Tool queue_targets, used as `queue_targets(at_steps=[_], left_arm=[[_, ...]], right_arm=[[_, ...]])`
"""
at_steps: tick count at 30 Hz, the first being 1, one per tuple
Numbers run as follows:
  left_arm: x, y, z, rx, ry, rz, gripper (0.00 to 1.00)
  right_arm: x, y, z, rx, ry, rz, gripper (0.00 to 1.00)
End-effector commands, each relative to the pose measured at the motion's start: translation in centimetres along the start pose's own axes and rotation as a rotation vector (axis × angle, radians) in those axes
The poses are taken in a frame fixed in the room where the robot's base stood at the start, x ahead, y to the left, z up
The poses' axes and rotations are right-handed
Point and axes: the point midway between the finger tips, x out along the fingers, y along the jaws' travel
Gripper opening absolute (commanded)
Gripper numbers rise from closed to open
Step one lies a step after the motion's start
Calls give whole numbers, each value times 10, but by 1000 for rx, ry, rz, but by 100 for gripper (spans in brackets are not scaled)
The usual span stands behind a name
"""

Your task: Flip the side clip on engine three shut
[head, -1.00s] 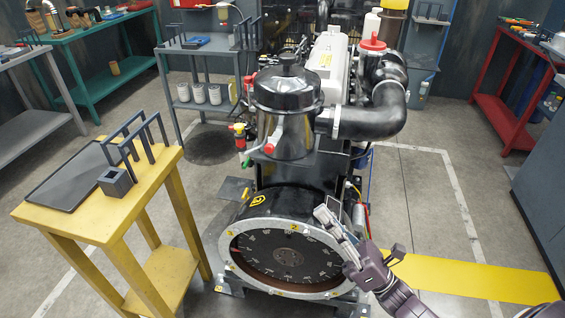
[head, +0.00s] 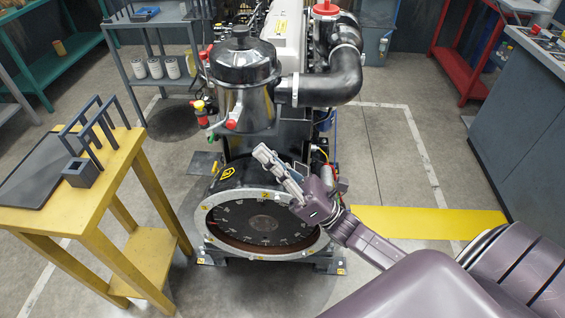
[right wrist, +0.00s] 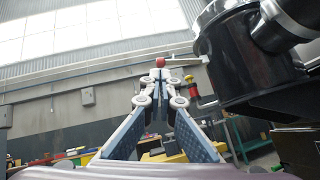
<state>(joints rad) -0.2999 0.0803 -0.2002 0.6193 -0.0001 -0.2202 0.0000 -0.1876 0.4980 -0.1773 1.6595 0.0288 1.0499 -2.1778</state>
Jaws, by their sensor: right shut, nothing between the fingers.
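The engine (head: 288,40) stands in the middle of the head view, with a black canister (head: 243,72) at its near upper end and a round dial-faced housing (head: 262,222) low at its front. I cannot make out the side clip for certain. A small red-tipped part (head: 231,125) shows low on the canister's side. My right gripper (head: 263,154) is shut and empty, above the round housing and below the canister, apart from the canister. In the right wrist view its fingertips (right wrist: 160,75) meet, with the canister (right wrist: 245,60) at upper right. My left gripper is out of view.
A yellow table (head: 112,178) with a dark tray and grey stands is at left. A grey shelf cart (head: 150,50) stands behind it. A red bench (head: 460,75) and a grey cabinet (head: 515,115) are at right. A yellow floor strip (head: 430,222) crosses open floor.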

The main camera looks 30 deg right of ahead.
Motion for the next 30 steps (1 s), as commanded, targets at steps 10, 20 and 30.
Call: queue_targets(at_steps=[10,20,30], left_arm=[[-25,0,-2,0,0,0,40],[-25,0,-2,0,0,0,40],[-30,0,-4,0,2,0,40]], right_arm=[[52,0,1,1,0,0,0],[56,0,-1,1,1,-1,0],[62,-4,1,23,-2,-22,0]])
